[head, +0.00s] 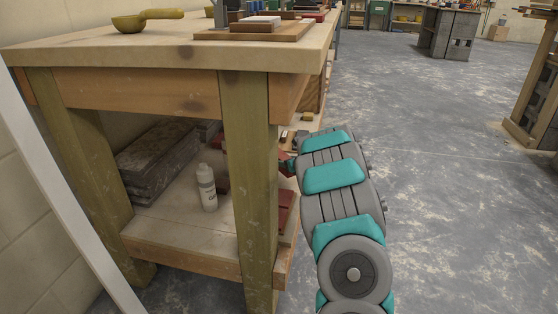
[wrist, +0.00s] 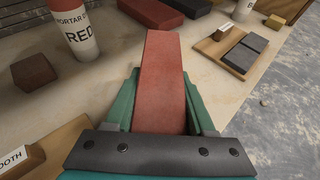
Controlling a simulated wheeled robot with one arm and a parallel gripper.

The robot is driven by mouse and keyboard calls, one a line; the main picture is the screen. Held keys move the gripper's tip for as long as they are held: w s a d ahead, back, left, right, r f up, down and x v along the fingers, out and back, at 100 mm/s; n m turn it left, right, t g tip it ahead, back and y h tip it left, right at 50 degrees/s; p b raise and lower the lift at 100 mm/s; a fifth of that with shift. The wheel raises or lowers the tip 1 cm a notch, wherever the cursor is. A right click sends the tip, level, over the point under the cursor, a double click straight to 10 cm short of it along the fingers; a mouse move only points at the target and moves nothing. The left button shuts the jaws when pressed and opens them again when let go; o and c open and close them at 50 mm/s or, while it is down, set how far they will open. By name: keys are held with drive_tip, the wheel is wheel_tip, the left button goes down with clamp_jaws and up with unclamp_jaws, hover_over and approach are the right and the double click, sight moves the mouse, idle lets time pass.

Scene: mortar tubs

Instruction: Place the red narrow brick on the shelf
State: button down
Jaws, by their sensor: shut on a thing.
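The red narrow brick (wrist: 162,75) lies lengthwise between the teal fingers of my gripper (wrist: 160,100) in the wrist view, pointing away from the palm. My gripper is shut on it. The brick is over the pale wooden shelf (wrist: 110,85); I cannot tell whether it touches the surface. In the head view the shelf (head: 180,232) is the lower board of the workbench. My arm reaches in at its right side, and the gripper end is small and partly hidden there.
A white bottle (wrist: 75,27) with a RED label stands left of the brick; a brown block (wrist: 33,72) lies further left. A dark red brick (wrist: 150,12) lies beyond. A board (wrist: 212,48) with dark blocks is at right. The bench leg (head: 250,190) stands beside my arm.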

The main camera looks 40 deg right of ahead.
sight(281, 154)
drive_tip(key=shift+w+d+r+p, duration=0.3)
drive_tip(key=shift+w+r+p, duration=0.1)
drive_tip(key=shift+w+p, duration=0.15)
drive_tip(key=shift+w+d+p, duration=0.35)
drive_tip(key=shift+w+p, duration=0.45)
drive_tip(key=shift+p, duration=0.1)
drive_tip(key=shift+w+d+f+p, duration=0.25)
drive_tip(key=shift+w+d+p, duration=0.1)
drive_tip(key=shift+w+p, duration=0.5)
drive_tip(key=shift+w+d+f+p, duration=0.2)
drive_tip(key=shift+w+d+p, duration=0.25)
drive_tip(key=shift+p, duration=0.6)
drive_tip(key=shift+a+f, duration=0.1)
drive_tip(key=shift+f, duration=1.7)
drive_tip(key=shift+f, duration=0.1)
drive_tip(key=shift+c, duration=1.2)
unclamp_jaws()
drive_tip(key=v, duration=1.2)
drive_tip(key=shift+b, duration=0.35)
